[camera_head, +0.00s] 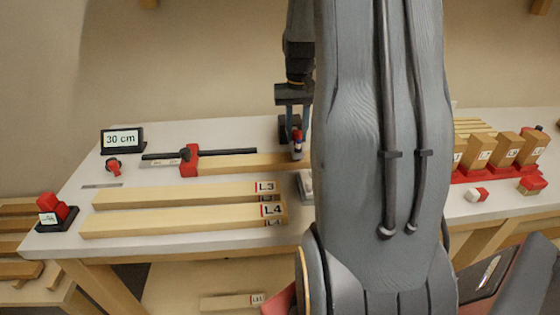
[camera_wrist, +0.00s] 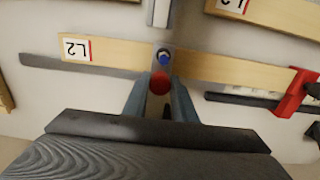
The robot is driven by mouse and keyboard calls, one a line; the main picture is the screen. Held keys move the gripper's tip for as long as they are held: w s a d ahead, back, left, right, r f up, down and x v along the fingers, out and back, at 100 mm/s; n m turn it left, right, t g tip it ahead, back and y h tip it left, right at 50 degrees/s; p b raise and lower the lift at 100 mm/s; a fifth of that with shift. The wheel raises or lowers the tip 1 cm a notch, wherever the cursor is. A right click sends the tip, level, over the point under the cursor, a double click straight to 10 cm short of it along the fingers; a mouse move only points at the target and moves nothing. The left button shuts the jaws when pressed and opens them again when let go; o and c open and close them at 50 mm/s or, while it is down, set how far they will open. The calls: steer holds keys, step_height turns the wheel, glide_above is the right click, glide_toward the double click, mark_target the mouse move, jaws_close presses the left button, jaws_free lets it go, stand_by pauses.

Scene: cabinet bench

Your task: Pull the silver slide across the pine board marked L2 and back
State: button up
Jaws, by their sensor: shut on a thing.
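The pine board marked L2 (camera_wrist: 118,52) lies across the wrist view, its label upside down at the left. In the head view the board (camera_head: 245,161) lies at the back of the bench, its right end hidden by my arm. A silver piece, seemingly the slide (camera_wrist: 161,12), comes in from the top edge in front of the board. A blue bolt-like part and a red knob (camera_wrist: 160,82) line up with it over the board. My gripper (camera_wrist: 160,92) is shut on the red knob, a finger on each side. It also shows in the head view (camera_head: 297,122).
A red stop block (camera_head: 189,160) sits at the board's left end by a dark rail. Boards marked L3 (camera_head: 180,194) and L4 (camera_head: 180,221) lie nearer. A "30 cm" display (camera_head: 122,139) stands at the back left. A red rack (camera_head: 480,175) of upright blocks is at right.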

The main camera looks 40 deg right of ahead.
steer(key=shift+s+a+p, duration=0.25)
steer(key=shift+s+a, duration=0.15)
steer(key=shift+s, duration=0.25)
steer(key=shift+s+a+p, duration=0.2)
steer(key=shift+s+a, duration=0.15)
steer(key=shift+s, duration=0.25)
steer(key=shift+w, duration=0.1)
steer(key=shift+w+d, duration=0.8)
steer(key=shift+w, duration=0.45)
steer(key=shift+w+d, duration=0.75)
steer(key=shift+w, duration=0.5)
steer(key=shift+w+d, duration=0.8)
steer(key=shift+w, duration=0.45)
steer(key=o, duration=0.9)
